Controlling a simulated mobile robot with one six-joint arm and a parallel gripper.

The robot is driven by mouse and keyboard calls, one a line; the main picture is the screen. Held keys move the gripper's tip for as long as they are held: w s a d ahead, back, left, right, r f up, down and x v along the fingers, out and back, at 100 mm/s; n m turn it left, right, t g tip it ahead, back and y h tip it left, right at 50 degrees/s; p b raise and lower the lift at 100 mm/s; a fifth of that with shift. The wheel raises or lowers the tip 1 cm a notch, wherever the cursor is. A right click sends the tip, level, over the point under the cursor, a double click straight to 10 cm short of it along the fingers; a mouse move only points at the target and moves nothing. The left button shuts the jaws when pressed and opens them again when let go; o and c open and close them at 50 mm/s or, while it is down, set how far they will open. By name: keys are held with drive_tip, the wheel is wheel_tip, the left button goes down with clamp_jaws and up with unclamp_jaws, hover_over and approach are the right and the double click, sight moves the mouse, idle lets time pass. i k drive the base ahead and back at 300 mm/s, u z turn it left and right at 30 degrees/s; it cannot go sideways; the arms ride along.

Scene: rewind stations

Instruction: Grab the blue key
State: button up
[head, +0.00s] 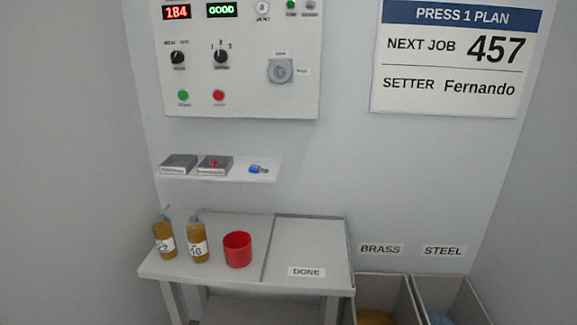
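The blue key (259,169) lies on the right part of a small white wall shelf (232,178), below the control panel. It is small in the head view, with a blue part and a greyish end. Nothing covers it. My gripper is not in view.
A control panel (245,90) hangs above. Bins (393,283) stand lower right.

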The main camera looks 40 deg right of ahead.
sight(252, 168)
drive_tip(key=z, duration=0.7)
drive_tip(key=k, duration=1)
drive_tip(key=i, duration=0.9)
